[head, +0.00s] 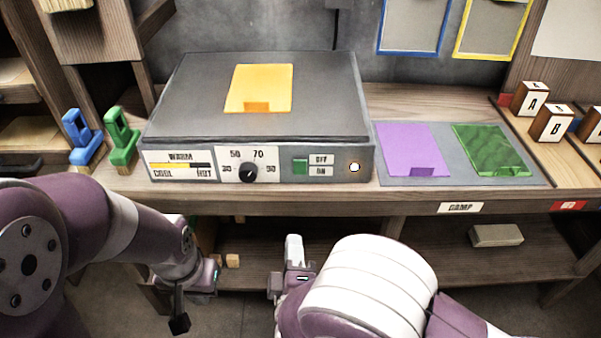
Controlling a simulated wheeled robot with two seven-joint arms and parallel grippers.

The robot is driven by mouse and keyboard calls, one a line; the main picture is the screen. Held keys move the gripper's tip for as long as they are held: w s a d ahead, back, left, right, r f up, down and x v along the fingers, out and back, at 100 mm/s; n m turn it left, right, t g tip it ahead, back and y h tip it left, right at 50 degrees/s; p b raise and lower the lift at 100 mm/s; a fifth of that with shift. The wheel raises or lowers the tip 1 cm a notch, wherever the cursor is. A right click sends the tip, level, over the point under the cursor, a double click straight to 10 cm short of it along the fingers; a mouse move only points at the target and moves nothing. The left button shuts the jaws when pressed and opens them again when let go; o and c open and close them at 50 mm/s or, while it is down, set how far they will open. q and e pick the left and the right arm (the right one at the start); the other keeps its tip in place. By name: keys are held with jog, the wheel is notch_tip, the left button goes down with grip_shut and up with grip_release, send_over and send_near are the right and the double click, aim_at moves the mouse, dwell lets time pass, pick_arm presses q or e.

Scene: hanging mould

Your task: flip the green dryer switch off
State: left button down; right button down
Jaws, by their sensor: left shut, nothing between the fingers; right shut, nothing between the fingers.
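The green dryer switch (300,167) is a small square on the front panel of the grey dryer (260,108). Labels OFF, above, and ON, below, are to its right. I cannot tell which way the switch is tilted. A round lamp (354,167) on the panel's right looks bright. My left gripper (207,277) is shut and empty, below the counter edge and to the left of the switch. My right gripper (292,260) is shut and empty, below the switch and apart from it. The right forearm hides part of the lower shelf.
A black dial (248,172) is left of the switch. A yellow sheet (259,88) lies on the dryer. Blue (82,136) and green (122,136) clamp-like objects stand to its left. Purple (410,150) and green (488,150) sheets lie on a mat at right. The counter edge (400,203) juts out above the grippers.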

aim_at(300, 164)
jog(key=r+n+t, duration=0.1)
jog(key=r, duration=0.1)
jog(key=d+r+n+t+h, duration=0.1)
jog(key=r, duration=0.1)
jog(key=w, duration=0.4)
jog(key=w+r+b, duration=0.1)
jog(key=w, duration=0.4)
jog(key=w+b, duration=0.1)
jog(key=w, duration=0.3)
jog(key=shift+w+r, duration=0.3)
jog(key=shift+w, duration=0.05)
